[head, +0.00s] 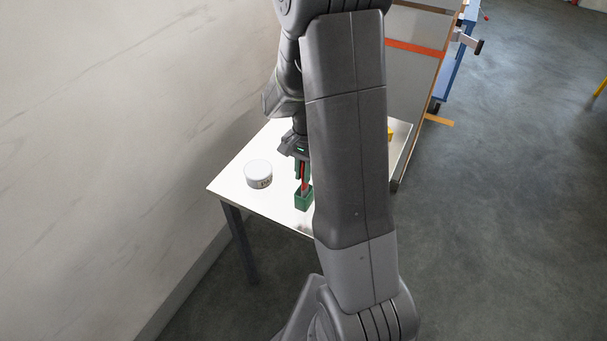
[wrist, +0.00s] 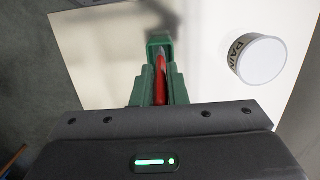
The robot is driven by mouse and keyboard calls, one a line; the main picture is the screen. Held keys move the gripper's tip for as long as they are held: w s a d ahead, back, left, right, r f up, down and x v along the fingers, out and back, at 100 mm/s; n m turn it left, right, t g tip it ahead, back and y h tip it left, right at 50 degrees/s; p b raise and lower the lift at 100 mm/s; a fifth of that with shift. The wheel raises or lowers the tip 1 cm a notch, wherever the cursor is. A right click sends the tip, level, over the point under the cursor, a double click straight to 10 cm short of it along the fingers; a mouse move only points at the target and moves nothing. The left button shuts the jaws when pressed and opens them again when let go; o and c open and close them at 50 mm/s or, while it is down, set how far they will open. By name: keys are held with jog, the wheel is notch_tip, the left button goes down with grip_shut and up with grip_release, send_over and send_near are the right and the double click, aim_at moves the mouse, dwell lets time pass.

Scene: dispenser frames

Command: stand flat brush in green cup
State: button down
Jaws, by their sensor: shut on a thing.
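The green cup (head: 304,201) is a small square holder standing on the white table. It also shows in the wrist view (wrist: 153,42), just beyond my fingertips. My gripper (head: 302,170) is shut on the flat brush (head: 304,182), whose red part shows between the green fingers. In the wrist view the red brush (wrist: 160,82) lies between the fingers (wrist: 159,88) and points into the cup's opening. Its lower end is at or inside the cup; how deep it sits is hidden.
A white paint tub (head: 258,174) stands left of the cup on the white table (head: 232,186). A yellow thing (head: 390,134) is partly hidden behind my arm. A wall runs along the left. A panel with an orange stripe (head: 414,48) stands behind the table.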

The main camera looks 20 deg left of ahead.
jog(key=shift+f, duration=0.65)
jog(key=shift+f, duration=0.25)
jog(key=c, duration=1.5)
grip_release()
jog(key=shift+r, duration=0.1)
jog(key=shift+o, duration=0.2)
jog(key=r, duration=0.4)
jog(key=w+r, duration=0.1)
jog(key=r, duration=0.7)
jog(key=shift+w+r, duration=0.1)
jog(key=shift+w, duration=0.15)
